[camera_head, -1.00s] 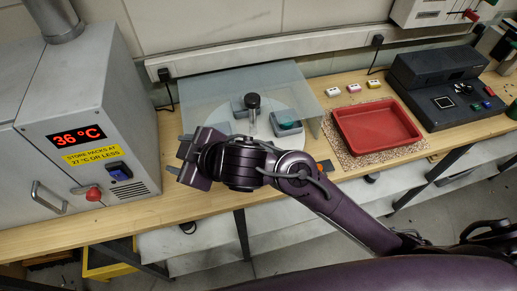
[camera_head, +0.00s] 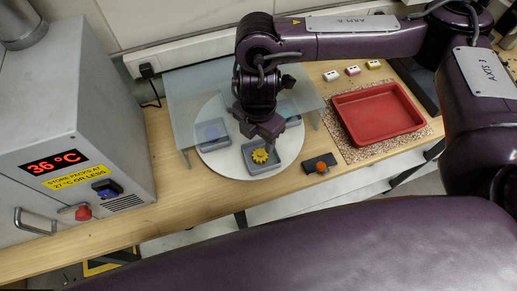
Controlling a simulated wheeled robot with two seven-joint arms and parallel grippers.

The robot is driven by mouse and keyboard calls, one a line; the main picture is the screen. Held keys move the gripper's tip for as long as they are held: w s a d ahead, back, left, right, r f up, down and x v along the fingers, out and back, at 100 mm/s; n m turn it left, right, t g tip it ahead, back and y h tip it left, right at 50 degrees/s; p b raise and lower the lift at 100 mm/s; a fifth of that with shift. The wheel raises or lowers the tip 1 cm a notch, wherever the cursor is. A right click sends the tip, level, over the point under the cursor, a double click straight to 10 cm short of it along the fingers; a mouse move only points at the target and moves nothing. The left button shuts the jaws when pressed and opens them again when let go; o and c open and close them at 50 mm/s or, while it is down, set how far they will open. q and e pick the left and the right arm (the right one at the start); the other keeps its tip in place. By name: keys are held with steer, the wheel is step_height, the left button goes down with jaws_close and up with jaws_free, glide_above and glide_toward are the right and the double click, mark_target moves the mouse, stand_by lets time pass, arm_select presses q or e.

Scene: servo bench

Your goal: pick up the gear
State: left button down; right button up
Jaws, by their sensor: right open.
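A yellow gear (camera_head: 260,156) lies in a small grey tray (camera_head: 270,170) at the front of a round white turntable (camera_head: 222,163). My right gripper (camera_head: 262,138) is just above and behind the gear, pointing down over the tray. Its jaws are open, with nothing seen between them. The gripper hides the back part of the tray. My left gripper is not in view.
Other grey trays (camera_head: 213,133) sit on the turntable. A black box with an orange knob (camera_head: 320,166) and a red tray (camera_head: 377,117) lie to the right. A grey cabinet (camera_head: 75,120) stands left.

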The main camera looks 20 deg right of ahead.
mark_target(260, 153)
steer(key=shift+s+f, duration=0.2)
steer(key=shift+f, duration=0.7)
steer(key=shift+d+f, duration=0.2)
steer(key=shift+f, duration=2.6)
steer(key=shift+c, duration=0.4)
steer(key=c, duration=0.6)
steer(key=shift+r, duration=0.1)
steer(key=shift+c, duration=0.2)
